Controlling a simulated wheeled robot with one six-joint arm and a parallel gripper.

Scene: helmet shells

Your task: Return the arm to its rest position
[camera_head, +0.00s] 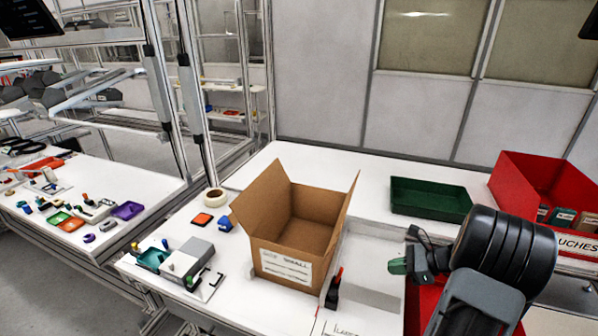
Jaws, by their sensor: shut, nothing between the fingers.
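My gripper (399,266) shows at the lower right, at the end of my dark arm. It points left and its green-tinted fingertips are together with nothing visible between them. It is over the right part of the white table (375,165), to the right of an open cardboard box (280,230). My arm hides part of the table and part of a red container behind it.
The labelled box has raised flaps. A green tray (430,200) and a red bin (530,175) stand at the back right. A black-and-red tool (334,290) is beside the box. A tape roll (214,197) and a grey device (188,260) are at left.

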